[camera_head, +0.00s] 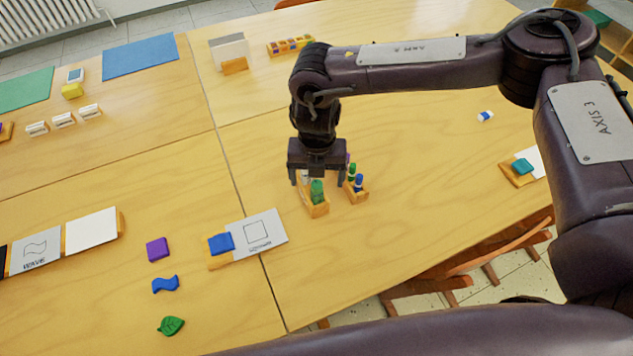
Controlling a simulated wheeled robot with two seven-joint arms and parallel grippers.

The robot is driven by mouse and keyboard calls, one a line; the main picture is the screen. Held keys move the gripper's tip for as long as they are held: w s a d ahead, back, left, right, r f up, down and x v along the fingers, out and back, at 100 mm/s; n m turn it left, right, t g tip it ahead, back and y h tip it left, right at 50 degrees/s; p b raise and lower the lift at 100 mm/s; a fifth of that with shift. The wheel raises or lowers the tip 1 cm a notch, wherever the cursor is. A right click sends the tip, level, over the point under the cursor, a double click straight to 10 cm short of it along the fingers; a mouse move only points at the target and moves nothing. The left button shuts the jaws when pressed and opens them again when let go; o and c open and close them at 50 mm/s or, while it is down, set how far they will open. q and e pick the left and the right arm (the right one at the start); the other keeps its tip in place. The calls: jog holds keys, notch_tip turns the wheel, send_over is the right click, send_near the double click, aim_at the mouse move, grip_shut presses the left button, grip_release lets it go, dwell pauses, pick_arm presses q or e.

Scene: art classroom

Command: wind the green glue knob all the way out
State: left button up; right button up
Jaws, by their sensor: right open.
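A green glue stick with its knob (317,187) stands in a small wooden holder (318,210) near the middle of the table. My right gripper (318,181) points down over this holder, its two fingers apart on the left and right of the green piece. I cannot tell whether either finger touches it. A whitish piece and a purple piece show partly behind the green one, mostly hidden by the gripper. My left gripper is not in view.
A second wooden holder (356,195) with green and blue sticks stands close by the right finger. A printed card (262,231) with a blue block (221,243) lies to the lower left. A small blue-and-white item (485,116) lies at the right; the table around it is clear.

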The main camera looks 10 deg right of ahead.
jog(key=shift+f+b, duration=0.35)
jog(key=shift+f, duration=0.25)
jog(key=c, duration=1.5)
jog(key=shift+r+m+p, duration=0.1)
jog(key=shift+m+p, duration=1.5)
jog(key=shift+m, duration=1.1)
jog(key=shift+m+p, duration=2)
jog(key=shift+m, duration=1)
